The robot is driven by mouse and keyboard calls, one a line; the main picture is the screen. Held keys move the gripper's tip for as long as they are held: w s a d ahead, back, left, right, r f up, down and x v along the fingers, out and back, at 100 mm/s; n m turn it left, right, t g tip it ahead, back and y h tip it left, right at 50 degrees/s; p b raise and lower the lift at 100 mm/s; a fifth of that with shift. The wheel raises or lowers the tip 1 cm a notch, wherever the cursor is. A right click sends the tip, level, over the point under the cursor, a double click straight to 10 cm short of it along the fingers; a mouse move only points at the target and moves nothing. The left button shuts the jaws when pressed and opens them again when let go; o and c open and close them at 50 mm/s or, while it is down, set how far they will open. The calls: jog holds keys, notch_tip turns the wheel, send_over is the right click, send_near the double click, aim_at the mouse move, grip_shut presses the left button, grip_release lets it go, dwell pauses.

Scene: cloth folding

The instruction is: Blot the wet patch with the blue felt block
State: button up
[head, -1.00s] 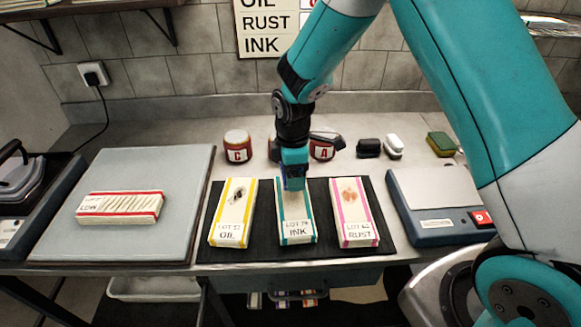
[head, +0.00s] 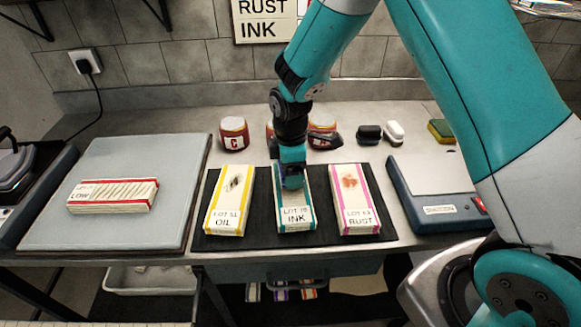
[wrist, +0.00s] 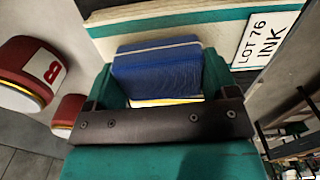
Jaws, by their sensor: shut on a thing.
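My gripper (head: 291,181) is shut on the blue felt block (wrist: 158,72), which shows between the fingers in the wrist view. It is over the far half of the folded white INK cloth (head: 296,214) with teal edges, which also shows in the wrist view (wrist: 130,30). The block is at or just above the cloth; I cannot tell whether they touch. No wet patch shows on this cloth; the gripper and block hide part of its far half. The OIL cloth (head: 223,210) has a dark stain, and the RUST cloth (head: 357,205) an orange one.
The three cloths lie on a black mat (head: 257,215). Jars (head: 234,134) stand behind. A grey board (head: 120,225) with a red-edged cloth (head: 113,196) is left. A scale (head: 427,180) and small dark and white blocks (head: 381,132) are right.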

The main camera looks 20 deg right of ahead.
jog(key=shift+f, duration=0.55)
dwell(1.3)
jog(key=shift+r, duration=0.1)
notch_tip(320, 180, up, 7)
jog(key=p, duration=0.5)
dwell(0.7)
jog(key=shift+f+b, duration=1.95)
jog(key=shift+f, duration=1.1)
jog(key=shift+f, duration=0.45)
jog(key=shift+r+p, duration=2.5)
jog(key=shift+r, duration=0.95)
